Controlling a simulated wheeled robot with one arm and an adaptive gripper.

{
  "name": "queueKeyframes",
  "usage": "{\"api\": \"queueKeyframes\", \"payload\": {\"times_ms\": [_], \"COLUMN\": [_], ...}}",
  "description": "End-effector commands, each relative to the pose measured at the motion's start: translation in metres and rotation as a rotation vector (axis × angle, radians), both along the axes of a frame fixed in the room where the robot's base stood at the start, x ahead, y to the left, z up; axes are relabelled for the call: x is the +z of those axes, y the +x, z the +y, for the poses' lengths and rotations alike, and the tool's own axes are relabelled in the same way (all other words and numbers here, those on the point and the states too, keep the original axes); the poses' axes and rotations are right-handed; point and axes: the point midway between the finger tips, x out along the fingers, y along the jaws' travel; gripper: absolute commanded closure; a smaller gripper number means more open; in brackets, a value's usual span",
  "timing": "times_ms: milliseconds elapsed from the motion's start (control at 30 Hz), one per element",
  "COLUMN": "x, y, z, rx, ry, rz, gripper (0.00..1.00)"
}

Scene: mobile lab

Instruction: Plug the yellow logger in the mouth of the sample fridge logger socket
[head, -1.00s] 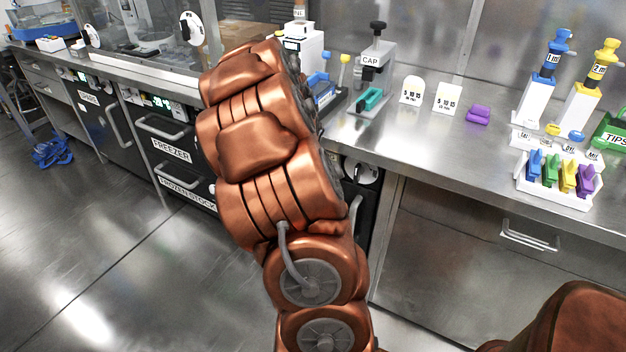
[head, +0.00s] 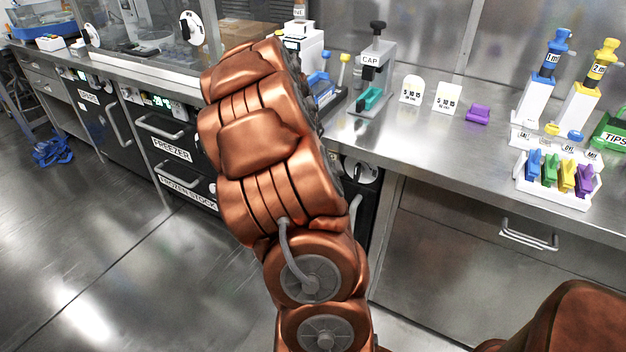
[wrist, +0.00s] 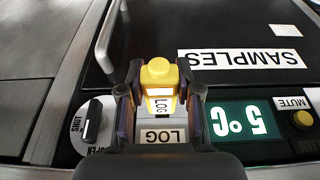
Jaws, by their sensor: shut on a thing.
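In the wrist view my gripper (wrist: 160,95) is shut on the yellow logger (wrist: 160,74). The logger has a round yellow knob and a white LOG label. A plate labelled LOG (wrist: 163,136) lies just below it in the picture, on the sample fridge (wrist: 215,25), whose black front carries an upside-down SAMPLES label. The socket mouth is hidden behind the logger and fingers, so I cannot tell whether the logger is in it. In the head view my arm hides the gripper and logger.
Beside the gripper in the wrist view are a green 5°C display (wrist: 240,120), a MUTE button (wrist: 302,119), a SHUT dial (wrist: 92,120) and a door handle (wrist: 108,38). In the head view the steel bench (head: 420,140) holds a CAP press (head: 374,70) and a tube rack (head: 560,185).

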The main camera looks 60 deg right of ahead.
Motion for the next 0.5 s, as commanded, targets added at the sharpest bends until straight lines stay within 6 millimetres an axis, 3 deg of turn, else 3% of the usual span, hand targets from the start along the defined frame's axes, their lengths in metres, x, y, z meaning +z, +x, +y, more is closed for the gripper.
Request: {"api": "queueKeyframes", "payload": {"times_ms": [500], "x": [0.0002], "y": [0.0], "z": [-0.0074], "rx": [-0.001], "ry": [0.001], "rz": [0.001], "gripper": [1.0]}}
